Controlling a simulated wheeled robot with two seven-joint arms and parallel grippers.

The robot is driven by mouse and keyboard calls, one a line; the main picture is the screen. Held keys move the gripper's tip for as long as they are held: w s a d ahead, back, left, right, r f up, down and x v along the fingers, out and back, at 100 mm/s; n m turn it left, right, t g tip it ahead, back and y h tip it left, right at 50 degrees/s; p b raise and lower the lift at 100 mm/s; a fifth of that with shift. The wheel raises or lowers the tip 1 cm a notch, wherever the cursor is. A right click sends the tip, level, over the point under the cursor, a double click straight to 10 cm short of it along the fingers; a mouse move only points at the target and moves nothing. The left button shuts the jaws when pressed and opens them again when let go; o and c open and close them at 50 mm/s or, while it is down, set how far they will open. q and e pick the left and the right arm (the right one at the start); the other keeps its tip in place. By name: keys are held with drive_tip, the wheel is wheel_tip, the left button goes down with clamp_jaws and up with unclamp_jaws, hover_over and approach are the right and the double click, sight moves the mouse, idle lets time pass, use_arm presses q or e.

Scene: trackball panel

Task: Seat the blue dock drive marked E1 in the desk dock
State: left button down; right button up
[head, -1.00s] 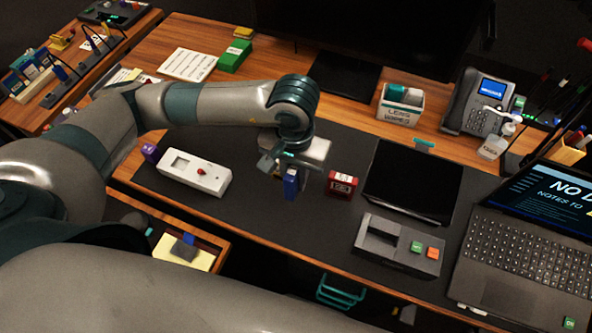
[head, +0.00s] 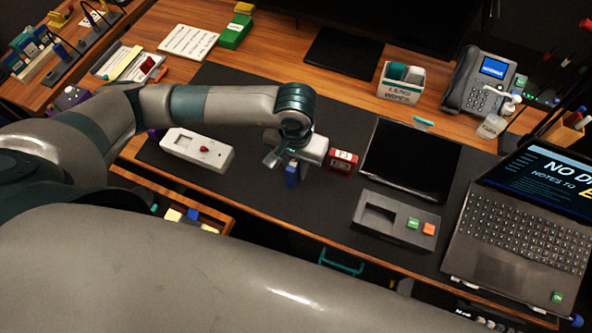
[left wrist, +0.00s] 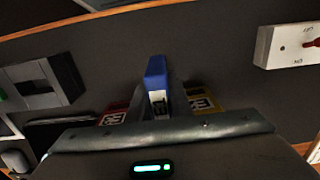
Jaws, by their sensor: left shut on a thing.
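My left gripper (head: 290,166) is shut on the blue drive (head: 291,176), which points down above the dark desk mat. In the left wrist view the blue drive (left wrist: 156,72) sits between the fingers, its white label (left wrist: 158,103) partly showing; the marking is hard to read. The desk dock (head: 372,222) is a grey box with an open slot (head: 378,217) and green and orange buttons, to the right of the drive and apart from it. The dock also shows at the left of the wrist view (left wrist: 62,80). My right gripper is out of view.
A red block (head: 342,161) stands close to the right of my left gripper. A white box with a red switch (head: 197,150) lies to its left. A black tablet-like panel (head: 410,160) and a laptop (head: 515,225) lie to the right. An open drawer (head: 228,222) is below the desk edge.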

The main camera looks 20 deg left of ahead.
sight(296, 176)
use_arm(q)
drive_tip(key=shift+f+p, duration=0.5)
drive_tip(key=shift+f, duration=1.4)
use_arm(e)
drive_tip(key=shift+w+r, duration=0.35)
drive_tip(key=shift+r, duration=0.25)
use_arm(q)
drive_tip(key=shift+f, duration=0.15)
drive_tip(key=c, duration=1.6)
unclamp_jaws()
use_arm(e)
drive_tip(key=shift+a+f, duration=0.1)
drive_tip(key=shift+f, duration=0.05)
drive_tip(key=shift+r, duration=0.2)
